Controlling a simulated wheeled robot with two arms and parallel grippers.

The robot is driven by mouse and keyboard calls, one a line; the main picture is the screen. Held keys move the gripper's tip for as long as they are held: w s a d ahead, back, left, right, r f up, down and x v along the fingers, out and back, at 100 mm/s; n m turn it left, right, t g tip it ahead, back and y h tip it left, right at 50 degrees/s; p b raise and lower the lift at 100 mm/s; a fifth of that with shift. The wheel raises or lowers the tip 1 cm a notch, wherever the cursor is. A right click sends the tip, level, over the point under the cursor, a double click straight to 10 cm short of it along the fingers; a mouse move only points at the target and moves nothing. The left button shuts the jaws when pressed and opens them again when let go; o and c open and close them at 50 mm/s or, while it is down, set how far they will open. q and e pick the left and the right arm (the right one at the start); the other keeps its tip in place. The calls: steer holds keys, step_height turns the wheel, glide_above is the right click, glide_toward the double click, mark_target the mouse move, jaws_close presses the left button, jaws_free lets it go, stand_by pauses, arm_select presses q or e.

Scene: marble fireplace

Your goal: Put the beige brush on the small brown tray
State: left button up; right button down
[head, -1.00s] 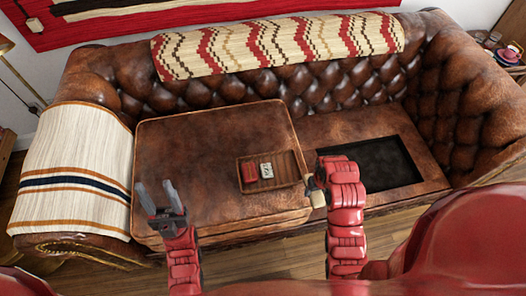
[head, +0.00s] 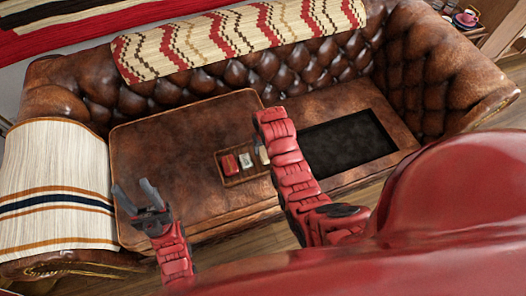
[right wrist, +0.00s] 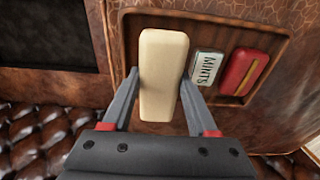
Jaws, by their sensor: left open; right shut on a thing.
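The beige brush (right wrist: 163,70) is a pale rounded block between the two fingers of my right gripper (right wrist: 159,82), which is shut on it. In the head view the brush (head: 263,156) shows only partly beneath my right gripper. It overlaps the right end of the small brown tray (head: 245,179); its height above the tray cannot be told. In the right wrist view the tray (right wrist: 213,24) lies behind the brush. It holds a mints tin (right wrist: 206,68) and a red item (right wrist: 243,72). My left gripper (head: 134,190) is open and empty, left of the tray.
The tray lies on a brown leather sofa seat (head: 165,140). A black recessed panel (head: 350,145) is to the right of the tray. A striped cream throw (head: 55,175) covers the left armrest, and a patterned throw (head: 240,38) the backrest. The seat left of the tray is clear.

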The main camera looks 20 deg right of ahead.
mark_target(263, 153)
steer(key=shift+w+a, duration=0.1)
steer(key=shift+w, duration=0.1)
step_height(263, 153, down, 3)
steer(key=shift+s+r+p, duration=0.1)
steer(key=shift+p, duration=0.5)
steer(key=shift+f, duration=0.3)
steer(key=shift+f, duration=0.1)
steer(key=shift+f, duration=0.15)
steer(key=shift+c, duration=2.3)
jaws_free()
